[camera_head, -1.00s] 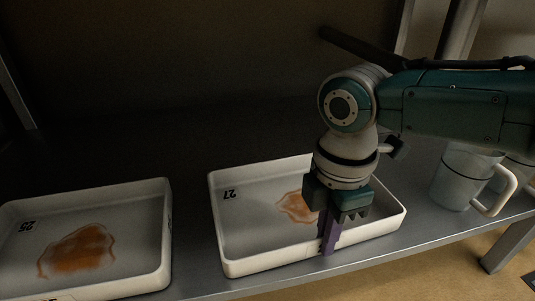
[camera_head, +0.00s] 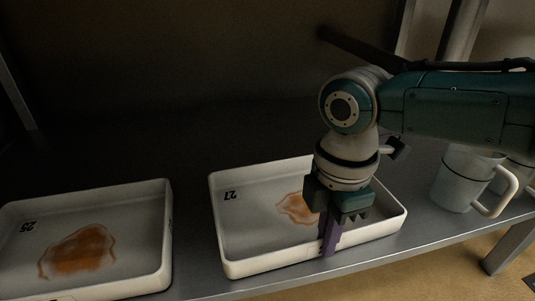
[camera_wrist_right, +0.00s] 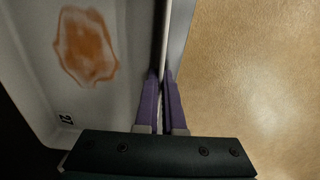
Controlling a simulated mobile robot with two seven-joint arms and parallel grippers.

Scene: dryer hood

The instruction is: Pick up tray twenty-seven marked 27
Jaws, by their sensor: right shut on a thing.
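The white tray marked 27 (camera_head: 235,260) sits on the grey shelf, with an orange-brown stain (camera_head: 297,208) on its floor. Its number shows at its left inner side. My right gripper (camera_head: 328,240) points down at the tray's front wall, with its purple fingers astride the rim and shut on it. In the right wrist view the two purple fingers (camera_wrist_right: 161,100) press on either side of the tray's thin wall, and the stain (camera_wrist_right: 86,46) and number 27 (camera_wrist_right: 66,119) lie to the left. My left gripper is not in view.
Another white tray marked 25 (camera_head: 165,235), also stained, stands to the left with a gap between. White mugs (camera_head: 462,180) stand to the right of tray 27. The shelf's front edge (camera_head: 370,262) runs close in front, and a dark hood wall stands behind.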

